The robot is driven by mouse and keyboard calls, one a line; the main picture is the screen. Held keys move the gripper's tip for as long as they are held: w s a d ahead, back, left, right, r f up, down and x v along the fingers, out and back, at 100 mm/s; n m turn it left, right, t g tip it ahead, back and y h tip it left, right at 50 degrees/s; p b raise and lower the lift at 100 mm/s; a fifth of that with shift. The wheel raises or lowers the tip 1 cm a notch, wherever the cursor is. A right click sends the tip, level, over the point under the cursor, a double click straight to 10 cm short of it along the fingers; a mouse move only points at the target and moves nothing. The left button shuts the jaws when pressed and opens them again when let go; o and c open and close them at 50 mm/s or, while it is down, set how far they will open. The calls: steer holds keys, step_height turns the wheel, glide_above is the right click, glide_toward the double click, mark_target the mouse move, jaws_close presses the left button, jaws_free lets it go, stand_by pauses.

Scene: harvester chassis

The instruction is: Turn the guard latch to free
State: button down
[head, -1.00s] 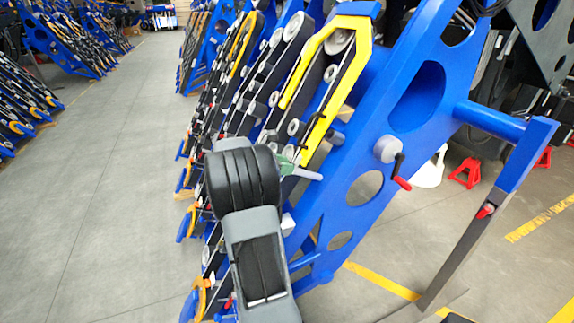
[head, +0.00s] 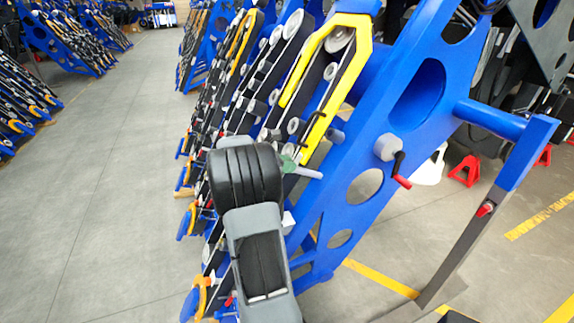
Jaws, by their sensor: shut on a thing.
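My arm's black ribbed wrist and grey link rise from the bottom centre and hide my gripper and its fingertips. A small pale-green piece (head: 288,162) shows just past the wrist's right edge, with a short light-grey rod (head: 308,173) pointing right. I cannot tell whether these are part of the guard latch. The yellow guard (head: 353,28) is an angular hoop around the rollers at the upper centre. A thin bent black bar (head: 318,112) shows against its right leg. No marking shows which of these parts is the latch.
A blue frame plate (head: 400,110) with oval holes slopes along the right. A crank with a red grip (head: 402,182) sticks out from it. A slanted post (head: 465,240) with a red lever (head: 485,210) stands farther right. The grey aisle floor (head: 100,190) on the left is clear.

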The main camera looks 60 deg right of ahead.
steer(key=shift+f+m+b, duration=0.2)
steer(key=shift+m+b, duration=1.25)
steer(key=shift+m, duration=0.25)
steer(key=m+b, duration=0.2)
steer(key=m, duration=0.1)
steer(key=m+g+y+b, duration=0.1)
steer(key=m+b, duration=0.1)
steer(key=m, duration=0.1)
steer(key=shift+s+a, duration=0.2)
steer(key=m+b, duration=0.2)
steer(key=m, duration=0.1)
steer(key=m+y+b, duration=0.1)
steer(key=m+b, duration=0.1)
steer(key=m, duration=0.1)
steer(key=m+b, duration=0.2)
steer(key=m, duration=0.1)
steer(key=shift+a+f, duration=0.25)
steer(key=shift+m, duration=0.4)
steer(key=c, duration=1.2)
jaws_free()
steer(key=shift+o, duration=0.2)
steer(key=shift+a, duration=0.1)
steer(key=p+v, duration=0.1)
steer(key=v, duration=1.2)
steer(key=shift+r, duration=0.4)
